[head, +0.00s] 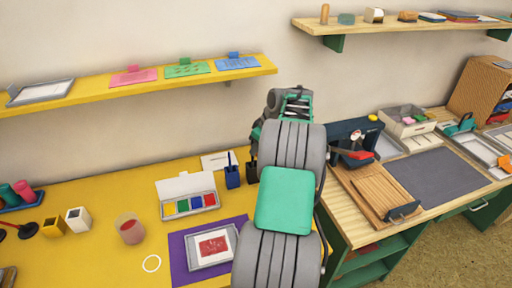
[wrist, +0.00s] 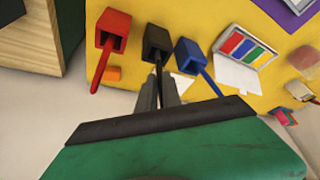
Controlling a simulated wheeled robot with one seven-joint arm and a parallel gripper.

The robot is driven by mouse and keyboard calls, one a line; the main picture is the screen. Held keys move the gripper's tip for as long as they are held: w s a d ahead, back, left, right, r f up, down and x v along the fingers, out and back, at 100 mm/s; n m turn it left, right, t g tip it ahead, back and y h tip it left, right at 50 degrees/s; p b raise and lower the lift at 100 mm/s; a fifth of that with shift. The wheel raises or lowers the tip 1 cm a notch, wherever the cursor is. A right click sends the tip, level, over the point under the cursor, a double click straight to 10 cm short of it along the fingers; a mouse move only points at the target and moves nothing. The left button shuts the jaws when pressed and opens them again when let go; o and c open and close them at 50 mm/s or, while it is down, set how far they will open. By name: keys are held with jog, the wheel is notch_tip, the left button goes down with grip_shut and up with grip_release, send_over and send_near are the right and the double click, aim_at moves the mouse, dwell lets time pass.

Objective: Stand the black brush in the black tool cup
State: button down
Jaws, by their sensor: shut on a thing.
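The black tool cup (wrist: 159,38) stands between a red cup and a blue cup in the wrist view. In the head view the black cup (head: 252,172) is partly hidden by my arm. My gripper (wrist: 159,92) is just in front of the black cup's mouth, shut on the thin black brush (wrist: 158,70). The brush runs from between the fingertips to the cup's opening, and its far end appears to be inside. I cannot tell how deep it sits. In the head view my arm hides the gripper and brush.
The red cup (wrist: 111,30) and blue cup (wrist: 188,54) stand close on either side, each with its own brush. A colour inkpad box (head: 190,204) and a purple mat (head: 178,249) with a tray lie on the yellow table (head: 95,207). The wall is close behind.

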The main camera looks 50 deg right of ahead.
jog(key=shift+f, duration=0.65)
jog(key=c, duration=1.5)
grip_release()
jog(key=shift+o, duration=0.2)
jog(key=v, duration=0.7)
jog(key=shift+s+r, duration=0.2)
jog(key=shift+r, duration=0.2)
